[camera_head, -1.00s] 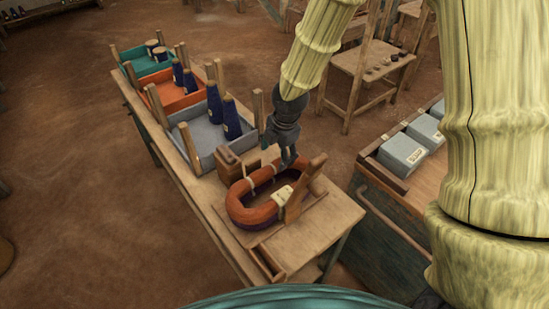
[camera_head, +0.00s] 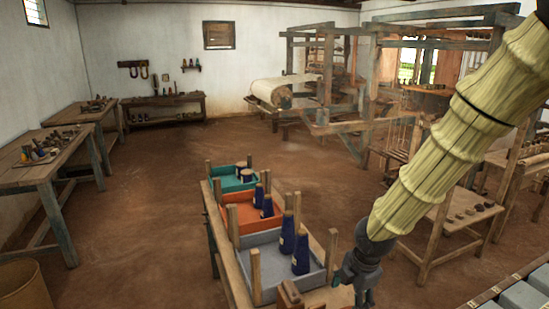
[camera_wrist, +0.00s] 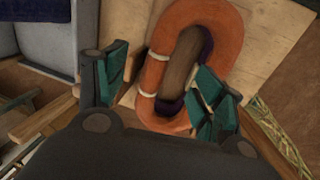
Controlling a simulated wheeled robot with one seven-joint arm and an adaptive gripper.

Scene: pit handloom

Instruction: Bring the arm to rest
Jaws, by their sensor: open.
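My gripper (camera_head: 364,292) hangs at the bottom of the head view, beside the right front corner of the rack of trays, its tips near the picture's lower edge. In the wrist view my gripper (camera_wrist: 163,92) has its two green-padded fingers spread apart with nothing held between them. Below the fingers an orange ring-shaped bundle (camera_wrist: 219,25) with pale ties lies on the wooden table top. It is apart from the fingers as far as I can tell, and out of the head view.
Grey (camera_head: 262,262), orange (camera_head: 240,218) and teal (camera_head: 226,185) trays with dark blue cones stand on the bench. A wooden stand (camera_head: 450,215) is to the right, a loom (camera_head: 330,95) behind, tables (camera_head: 45,165) at left. The brown floor between is open.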

